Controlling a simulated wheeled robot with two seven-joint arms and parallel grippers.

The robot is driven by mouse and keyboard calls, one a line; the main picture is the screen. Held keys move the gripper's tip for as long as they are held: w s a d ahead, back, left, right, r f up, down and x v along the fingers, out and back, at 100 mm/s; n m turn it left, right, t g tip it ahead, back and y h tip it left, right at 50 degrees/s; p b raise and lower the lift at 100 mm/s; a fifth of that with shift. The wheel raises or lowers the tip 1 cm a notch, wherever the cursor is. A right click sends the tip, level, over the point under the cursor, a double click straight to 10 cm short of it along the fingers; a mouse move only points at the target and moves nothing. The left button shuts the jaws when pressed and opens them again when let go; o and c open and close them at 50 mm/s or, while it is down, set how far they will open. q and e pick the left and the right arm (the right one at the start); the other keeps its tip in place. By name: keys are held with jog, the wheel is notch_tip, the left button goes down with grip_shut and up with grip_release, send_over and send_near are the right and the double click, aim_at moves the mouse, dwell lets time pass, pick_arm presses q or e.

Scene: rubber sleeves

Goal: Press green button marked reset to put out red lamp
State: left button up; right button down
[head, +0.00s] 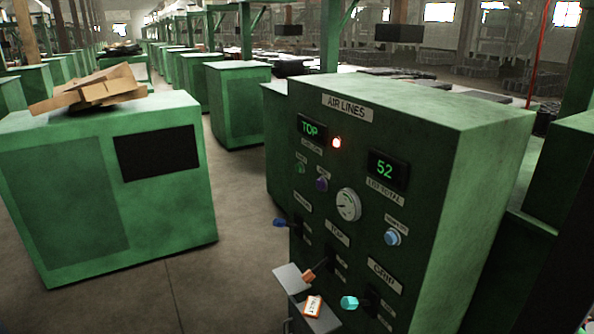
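The green control cabinet (430,118) marked "AIR LINES" stands in the right half of the head view. A light blue button (392,237) is farther right. No gripper can be made out, and nothing is seen touching the buttons.
A dial (348,204) and a display (384,170) reading "52" share the panel. Grey plates (289,278) jut out below. Another green cabinet (65,215) carries cardboard (108,88); floor lies between.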

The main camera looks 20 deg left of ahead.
pick_arm(q)
grip_shut()
jog(key=shift+a, duration=0.1)
dwell(1.6)
